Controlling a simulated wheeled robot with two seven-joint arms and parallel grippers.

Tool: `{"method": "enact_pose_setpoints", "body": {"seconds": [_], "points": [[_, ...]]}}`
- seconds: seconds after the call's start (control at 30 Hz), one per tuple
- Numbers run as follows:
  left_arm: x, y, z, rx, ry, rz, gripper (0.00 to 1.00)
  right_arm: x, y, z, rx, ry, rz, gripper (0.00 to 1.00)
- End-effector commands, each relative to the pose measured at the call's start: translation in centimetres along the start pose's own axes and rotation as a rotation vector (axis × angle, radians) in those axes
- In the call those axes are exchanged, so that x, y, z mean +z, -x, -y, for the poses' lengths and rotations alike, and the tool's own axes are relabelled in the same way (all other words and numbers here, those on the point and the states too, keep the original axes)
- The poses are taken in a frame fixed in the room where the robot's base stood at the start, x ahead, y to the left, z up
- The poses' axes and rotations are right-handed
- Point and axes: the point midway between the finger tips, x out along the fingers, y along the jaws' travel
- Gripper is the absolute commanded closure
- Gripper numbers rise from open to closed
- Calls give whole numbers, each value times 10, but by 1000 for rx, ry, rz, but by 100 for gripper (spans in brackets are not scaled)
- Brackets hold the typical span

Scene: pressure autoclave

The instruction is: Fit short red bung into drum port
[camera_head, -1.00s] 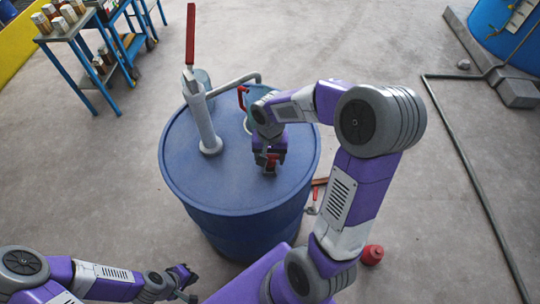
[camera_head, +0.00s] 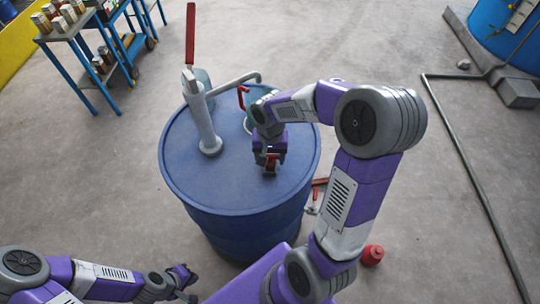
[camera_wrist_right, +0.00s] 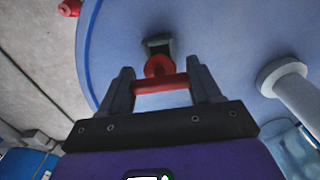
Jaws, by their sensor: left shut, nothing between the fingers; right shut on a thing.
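The blue drum (camera_head: 210,185) stands upright in the middle of the head view. My right gripper (camera_head: 270,163) is low over its near right top; the arm hides part of the drum. In the right wrist view, my right gripper (camera_wrist_right: 160,88) is shut on a red bar of the short red bung (camera_wrist_right: 160,66). The bung's round red part lies against a dark, square-looking spot (camera_wrist_right: 158,44) on the drum top, perhaps the port. I cannot tell whether the bung is in or above it. My left gripper (camera_head: 187,281) is shut and empty, low at the left, away from the drum.
A grey pump (camera_head: 203,120) with a red lever (camera_head: 190,35) rises from the drum top, its spout reaching right. A red object (camera_head: 371,255) is on the floor right of the drum. A blue-framed trolley (camera_head: 75,45) stands back left. A dark pipe (camera_head: 470,165) runs along the right floor.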

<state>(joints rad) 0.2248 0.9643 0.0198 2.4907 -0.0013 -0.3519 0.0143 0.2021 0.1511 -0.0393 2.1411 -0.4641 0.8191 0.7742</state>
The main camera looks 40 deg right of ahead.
Motion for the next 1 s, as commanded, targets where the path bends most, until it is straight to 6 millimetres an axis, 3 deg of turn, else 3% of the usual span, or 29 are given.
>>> {"method": "enact_pose_setpoints", "body": {"seconds": [1.0], "points": [[0,-11,4,0,0,0,100,0,-13,0,0,0,0,67]]}}
